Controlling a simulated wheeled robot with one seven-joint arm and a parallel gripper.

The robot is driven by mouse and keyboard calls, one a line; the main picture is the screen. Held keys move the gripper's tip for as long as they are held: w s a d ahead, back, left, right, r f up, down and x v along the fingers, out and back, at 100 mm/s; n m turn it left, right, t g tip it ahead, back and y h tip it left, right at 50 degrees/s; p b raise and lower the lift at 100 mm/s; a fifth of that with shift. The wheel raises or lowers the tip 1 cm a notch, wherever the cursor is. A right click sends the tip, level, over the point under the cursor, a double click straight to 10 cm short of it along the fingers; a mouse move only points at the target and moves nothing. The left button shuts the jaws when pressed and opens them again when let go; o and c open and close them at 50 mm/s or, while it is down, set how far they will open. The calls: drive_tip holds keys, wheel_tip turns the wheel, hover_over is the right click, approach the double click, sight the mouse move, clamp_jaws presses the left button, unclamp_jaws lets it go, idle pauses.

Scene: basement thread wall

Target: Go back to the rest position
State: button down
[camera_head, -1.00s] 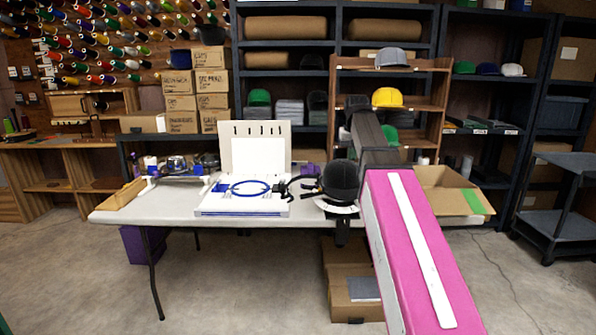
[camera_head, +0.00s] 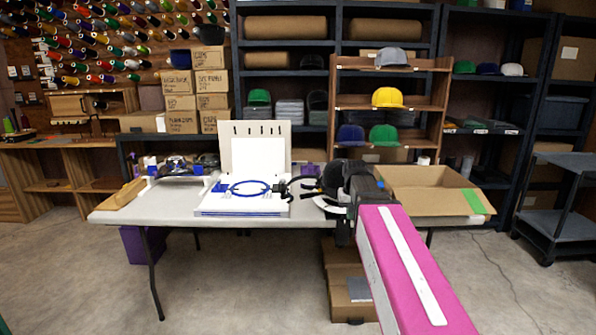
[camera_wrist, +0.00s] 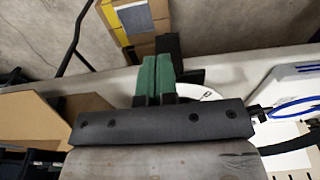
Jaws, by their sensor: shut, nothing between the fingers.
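My gripper (camera_wrist: 158,78) shows in the wrist view with its two green fingers side by side, shut and empty. It points over the table's edge, with the floor beyond. In the head view my folded arm stands in front of the table's right part, and my fingers cannot be made out there. The arm partly hides a dark round object on a white curved base (camera_head: 327,204) on the table. The white base also shows behind my fingers in the wrist view.
The white table (camera_head: 180,208) holds a white board with a blue hoop (camera_head: 250,188) and an open cardboard box (camera_head: 425,200) right of my arm. A cart (camera_head: 555,205) stands right.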

drive_tip(key=s+f, duration=0.8)
drive_tip(key=f, duration=0.3)
drive_tip(key=s+f+g, duration=0.1)
drive_tip(key=s+f, duration=0.6)
drive_tip(key=f, duration=0.4)
drive_tip(key=shift+s+f, duration=0.3)
drive_tip(key=shift+s, duration=0.05)
